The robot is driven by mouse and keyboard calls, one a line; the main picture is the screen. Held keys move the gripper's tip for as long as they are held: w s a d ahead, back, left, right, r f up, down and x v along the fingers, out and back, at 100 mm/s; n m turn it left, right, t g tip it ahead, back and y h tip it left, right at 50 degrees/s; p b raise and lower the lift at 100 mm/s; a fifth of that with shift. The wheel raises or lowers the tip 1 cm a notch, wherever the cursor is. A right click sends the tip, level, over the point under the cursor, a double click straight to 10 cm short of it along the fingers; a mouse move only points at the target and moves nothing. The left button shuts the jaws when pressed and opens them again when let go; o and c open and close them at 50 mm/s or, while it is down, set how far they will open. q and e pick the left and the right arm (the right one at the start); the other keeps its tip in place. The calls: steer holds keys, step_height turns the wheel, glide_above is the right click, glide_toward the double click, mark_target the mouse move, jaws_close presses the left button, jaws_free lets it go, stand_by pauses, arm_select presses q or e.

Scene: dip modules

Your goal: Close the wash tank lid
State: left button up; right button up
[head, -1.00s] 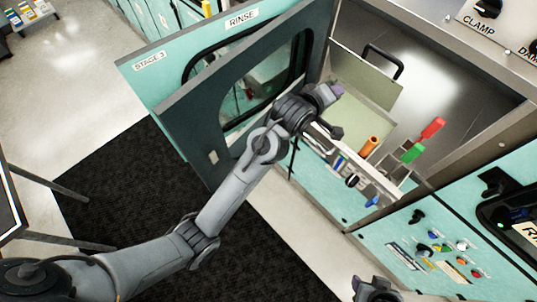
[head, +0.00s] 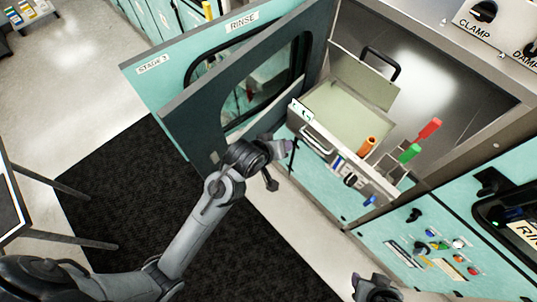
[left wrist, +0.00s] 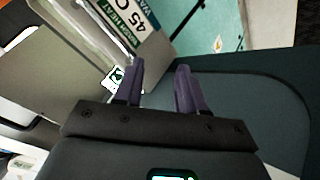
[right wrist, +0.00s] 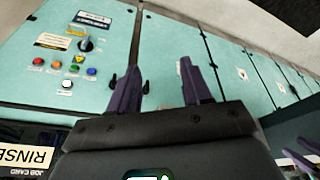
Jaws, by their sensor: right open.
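The wash tank lid (head: 360,76) is a pale panel with a black bar handle (head: 383,62). It stands raised and tilted back at the rear of the wash tank (head: 312,125), whose pale inside shows. My left gripper (head: 283,147) is in front of the tank's left front corner, apart from the lid. In the left wrist view its purple fingers (left wrist: 160,80) are spread and empty, with part of the tank's labelled front beyond them. My right gripper (head: 375,285) is low at the bottom edge; in the right wrist view its fingers (right wrist: 160,82) are open and empty.
The dark-framed door (head: 205,105) with a window stands open left of the tank. Orange, green and red handles (head: 410,152) stick up at the tank's right. A control panel (head: 440,250) with knobs and buttons is at lower right. Black matting (head: 110,190) covers the floor.

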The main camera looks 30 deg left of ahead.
arm_select(q)
steer(key=shift+m+g, duration=0.5)
steer(key=shift+m, duration=0.1)
steer(key=shift+s+a+f, duration=0.25)
steer(key=shift+s, duration=0.4)
steer(key=shift+s+a+f, duration=0.3)
steer(key=shift+s, duration=0.3)
steer(key=shift+s+a+f, duration=0.25)
steer(key=shift+s, duration=0.4)
